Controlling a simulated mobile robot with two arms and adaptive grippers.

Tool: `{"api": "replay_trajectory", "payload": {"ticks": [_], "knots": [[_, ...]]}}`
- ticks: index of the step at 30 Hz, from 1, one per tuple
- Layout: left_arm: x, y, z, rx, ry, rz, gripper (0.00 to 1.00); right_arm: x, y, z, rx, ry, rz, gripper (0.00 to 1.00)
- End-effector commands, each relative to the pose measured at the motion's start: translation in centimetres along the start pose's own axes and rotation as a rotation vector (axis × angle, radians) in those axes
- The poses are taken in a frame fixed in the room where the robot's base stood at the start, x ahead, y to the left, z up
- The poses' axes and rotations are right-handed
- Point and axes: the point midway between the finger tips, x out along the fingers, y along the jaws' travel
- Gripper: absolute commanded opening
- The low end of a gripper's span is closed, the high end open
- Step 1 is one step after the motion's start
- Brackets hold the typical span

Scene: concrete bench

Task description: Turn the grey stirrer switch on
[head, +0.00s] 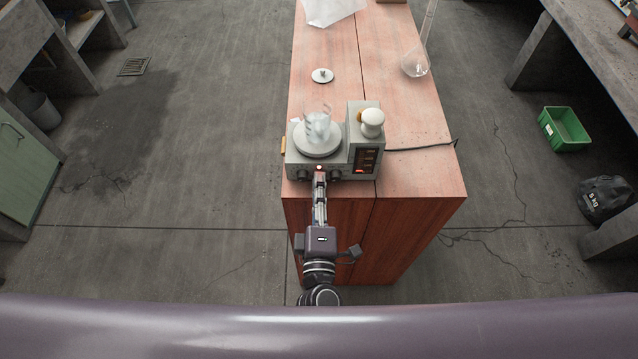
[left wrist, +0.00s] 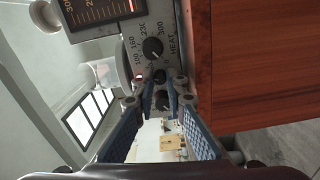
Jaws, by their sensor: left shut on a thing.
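The grey stirrer (head: 338,160) stands at the near end of the wooden bench. A glass beaker (head: 318,126) is on its round plate. My left gripper (head: 319,178) reaches the stirrer's front panel from the near side. In the left wrist view, its blue-padded fingers (left wrist: 161,90) are closed in around the small dark switch (left wrist: 159,76) between two dark knobs. The HEAT knob (left wrist: 152,48) is beside it, outside the fingers. The fingers partly hide the switch, and its on or off position is unclear. My right gripper is not in view.
A white-topped jar (head: 372,120) shows at the stirrer's right side. A small white disc (head: 322,75) and a glass flask (head: 415,65) are farther back on the bench. A dark cable (head: 420,148) runs off the right edge.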

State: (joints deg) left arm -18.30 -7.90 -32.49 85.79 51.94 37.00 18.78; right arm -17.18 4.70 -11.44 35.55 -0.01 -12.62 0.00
Motion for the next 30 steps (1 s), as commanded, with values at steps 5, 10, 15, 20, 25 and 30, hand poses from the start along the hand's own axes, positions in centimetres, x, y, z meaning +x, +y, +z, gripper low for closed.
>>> {"api": "replay_trajectory", "payload": {"ticks": [5, 10, 15, 20, 25, 30], "knots": [[-0.1, -0.1, 0.1, 0.001, -0.002, -0.003, 0.0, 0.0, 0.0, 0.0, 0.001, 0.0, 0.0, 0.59], [-0.1, -0.1, 0.1, 0.001, -0.002, -0.002, 0.26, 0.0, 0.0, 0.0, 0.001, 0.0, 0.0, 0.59], [0.0, -0.1, 0.0, 0.0, -0.001, -0.002, 0.29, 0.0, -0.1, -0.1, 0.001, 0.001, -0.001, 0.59], [-0.2, -0.1, 0.0, 0.0, -0.001, -0.002, 0.29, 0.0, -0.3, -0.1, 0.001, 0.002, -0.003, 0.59], [-2.2, -0.2, 0.1, 0.002, -0.004, -0.004, 0.29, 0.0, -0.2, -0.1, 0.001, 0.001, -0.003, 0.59], [-5.9, -0.2, 0.1, 0.0, -0.003, -0.005, 0.29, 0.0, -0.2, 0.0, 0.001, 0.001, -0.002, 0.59]]}}
